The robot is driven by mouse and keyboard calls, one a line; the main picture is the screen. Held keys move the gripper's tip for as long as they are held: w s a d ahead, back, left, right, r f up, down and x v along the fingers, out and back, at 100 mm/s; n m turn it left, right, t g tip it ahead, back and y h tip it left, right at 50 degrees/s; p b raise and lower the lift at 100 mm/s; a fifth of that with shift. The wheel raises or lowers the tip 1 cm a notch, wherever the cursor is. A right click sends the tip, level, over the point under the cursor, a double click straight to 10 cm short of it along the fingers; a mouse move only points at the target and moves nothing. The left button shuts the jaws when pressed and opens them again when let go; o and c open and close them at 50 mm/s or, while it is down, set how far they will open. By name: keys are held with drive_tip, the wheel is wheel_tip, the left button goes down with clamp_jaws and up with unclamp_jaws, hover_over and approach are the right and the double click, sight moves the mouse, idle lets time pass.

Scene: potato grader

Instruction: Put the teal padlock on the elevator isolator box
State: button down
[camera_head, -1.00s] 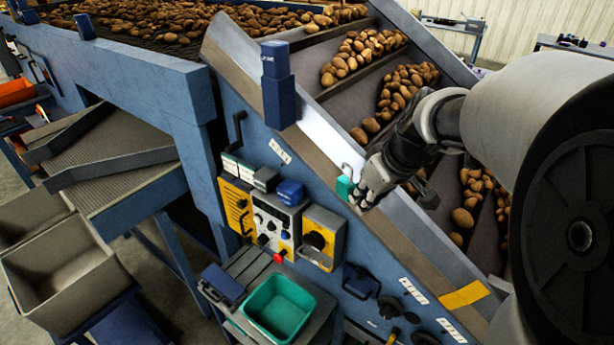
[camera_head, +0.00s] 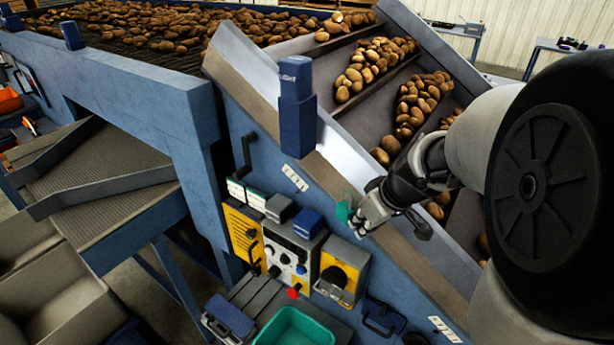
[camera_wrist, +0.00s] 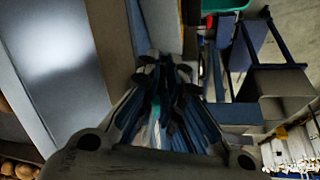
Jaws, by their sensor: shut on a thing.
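The teal padlock (camera_head: 343,211) is at the tips of my gripper (camera_head: 356,216), which is shut on it. In the wrist view a small patch of teal (camera_wrist: 150,69) shows between the dark fingers (camera_wrist: 165,85); most of the padlock is hidden there. A grey box with a yellow face and a black rotary switch (camera_head: 340,272), which looks like the elevator isolator box, is mounted on the blue machine side. The padlock is above this box in the head view, apart from it, near the sloping elevator edge.
A control panel (camera_head: 290,257) with a red button stands left of the box. A blue post (camera_head: 297,110) rises from the elevator rail. A green tray (camera_head: 292,328) sits below. Potatoes (camera_head: 377,62) lie on the sloping elevator to the right.

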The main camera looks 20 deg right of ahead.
wheel_tip(320, 180, down, 10)
drive_tip(key=b, duration=0.3)
drive_tip(key=shift+r, duration=0.1)
drive_tip(key=c, duration=1.7)
unclamp_jaws()
drive_tip(key=p+v, duration=0.3)
drive_tip(key=v, duration=0.9)
